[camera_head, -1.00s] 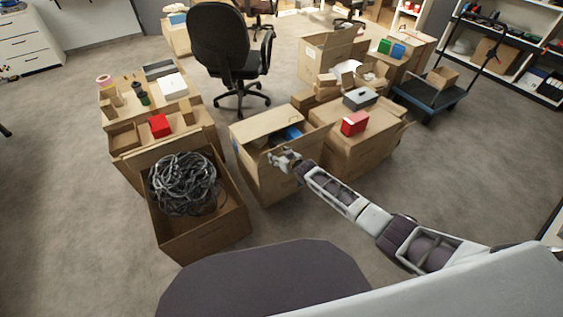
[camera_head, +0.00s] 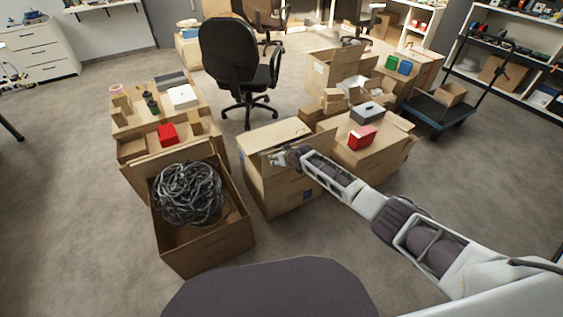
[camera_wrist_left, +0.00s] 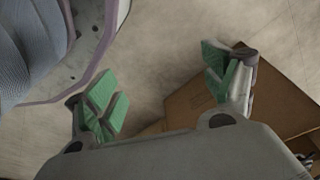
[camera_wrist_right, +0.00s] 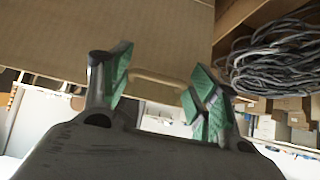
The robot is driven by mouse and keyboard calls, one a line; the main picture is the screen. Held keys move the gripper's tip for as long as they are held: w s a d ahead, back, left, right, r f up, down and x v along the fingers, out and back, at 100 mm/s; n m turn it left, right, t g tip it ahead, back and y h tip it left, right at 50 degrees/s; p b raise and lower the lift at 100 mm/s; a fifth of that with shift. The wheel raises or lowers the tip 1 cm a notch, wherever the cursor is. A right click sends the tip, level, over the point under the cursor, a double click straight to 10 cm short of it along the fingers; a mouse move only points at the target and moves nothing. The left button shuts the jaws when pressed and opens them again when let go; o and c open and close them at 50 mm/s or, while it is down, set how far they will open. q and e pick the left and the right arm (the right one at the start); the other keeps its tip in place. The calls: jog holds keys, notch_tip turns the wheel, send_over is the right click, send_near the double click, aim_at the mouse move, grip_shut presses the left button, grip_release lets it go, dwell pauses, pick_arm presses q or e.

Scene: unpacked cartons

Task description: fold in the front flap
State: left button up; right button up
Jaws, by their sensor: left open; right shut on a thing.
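The closed-in carton (camera_head: 270,190) stands in the middle of the head view, its far top flap (camera_head: 272,134) lying over the back of the opening. My right gripper (camera_head: 283,158) is at its front top edge, shut on the front flap; gripper and arm hide most of that flap. In the right wrist view, the cardboard (camera_wrist_right: 150,45) fills the upper part and its edge passes between the green fingertips (camera_wrist_right: 163,85). My left gripper (camera_wrist_left: 160,95) is open and empty above the floor; it is outside the head view.
An open carton with coiled grey cable (camera_head: 188,193) stands close on the left. A carton with a red box (camera_head: 362,137) and a grey box (camera_head: 367,113) stands on the right. An office chair (camera_head: 232,65) is behind. The floor in front on the left is clear.

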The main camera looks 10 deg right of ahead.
aim_at(277, 150)
jog(key=w+b, duration=0.1)
jog(key=w+r+b, duration=0.1)
jog(key=w+a, duration=0.1)
jog(key=shift+w+a+r+g+b, duration=0.1)
jog(key=shift+w+r+g+b, duration=0.05)
jog(key=shift+r+g+b, duration=0.2)
pick_arm(q)
notch_tip(277, 150, up, 11)
jog(key=w+d, duration=0.1)
jog(key=d, duration=0.1)
jog(key=shift+w+d+f+g+b, duration=0.15)
jog(key=shift+d+g+b, duration=0.15)
jog(key=shift+d+b, duration=0.1)
pick_arm(e)
jog(key=shift+w+a, duration=0.1)
jog(key=shift+w, duration=0.25)
jog(key=o, duration=1.3)
jog(key=shift+o, duration=0.7)
jog(key=shift+s, duration=0.2)
jog(key=shift+f, duration=0.2)
jog(key=shift+s+r, duration=0.1)
jog(key=shift+s, duration=0.15)
